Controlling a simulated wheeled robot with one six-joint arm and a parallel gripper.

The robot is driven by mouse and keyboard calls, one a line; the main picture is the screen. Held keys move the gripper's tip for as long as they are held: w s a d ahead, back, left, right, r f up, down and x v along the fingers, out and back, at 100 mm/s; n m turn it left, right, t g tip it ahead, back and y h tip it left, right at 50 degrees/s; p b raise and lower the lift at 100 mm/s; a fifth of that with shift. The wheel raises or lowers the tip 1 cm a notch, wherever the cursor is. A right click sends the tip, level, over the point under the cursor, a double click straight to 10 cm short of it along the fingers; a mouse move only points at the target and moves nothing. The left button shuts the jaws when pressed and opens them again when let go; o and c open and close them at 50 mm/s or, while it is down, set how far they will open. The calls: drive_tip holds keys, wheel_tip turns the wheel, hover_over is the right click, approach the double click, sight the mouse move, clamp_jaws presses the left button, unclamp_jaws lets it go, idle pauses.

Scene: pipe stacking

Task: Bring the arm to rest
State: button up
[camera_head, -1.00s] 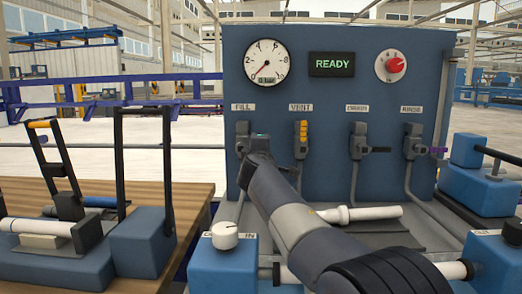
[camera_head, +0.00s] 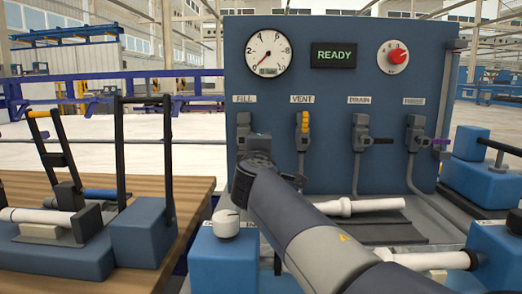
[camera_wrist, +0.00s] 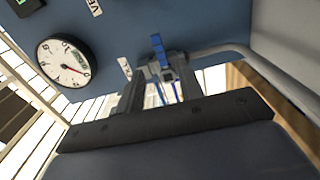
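My arm (camera_head: 290,215) reaches from the lower right up to the left of the blue panel (camera_head: 340,95). My gripper (camera_head: 258,143) is in front of the FILL valve (camera_head: 243,128) and partly covers it; its fingers are hard to make out there. In the wrist view my gripper (camera_wrist: 160,85) shows two dark fingers apart, with no object held between them. A grey valve with a blue lever (camera_wrist: 158,48) shows beyond the fingertips; I cannot tell whether they touch it.
The VENT (camera_head: 302,130), DRAIN (camera_head: 360,140) and RINSE (camera_head: 415,135) valves line the panel. The display (camera_head: 333,56) reads READY. A white pipe (camera_head: 365,206) lies below the panel. A wooden table (camera_head: 185,205) with blue fixtures and upright black levers stands left.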

drive_tip(key=w+p, duration=0.1)
drive_tip(key=w, duration=1)
drive_tip(key=shift+d+p, duration=0.2)
drive_tip(key=shift+p, duration=0.2)
drive_tip(key=shift+s, duration=0.1)
drive_tip(key=s+b, duration=0.2)
drive_tip(key=s, duration=0.8)
drive_tip(key=w+p, duration=0.1)
drive_tip(key=w, duration=0.6)
drive_tip(key=w+p, duration=0.1)
drive_tip(key=w, duration=0.2)
drive_tip(key=shift+w+r+p, duration=0.15)
drive_tip(key=shift+r+p, duration=0.15)
drive_tip(key=shift+p, duration=0.05)
drive_tip(key=shift+r+n+p, duration=0.4)
drive_tip(key=shift+n+p, duration=0.4)
drive_tip(key=shift+a+n+p, duration=0.1)
drive_tip(key=shift+n+p, duration=0.4)
drive_tip(key=shift+n, duration=0.1)
drive_tip(key=shift+f, duration=0.1)
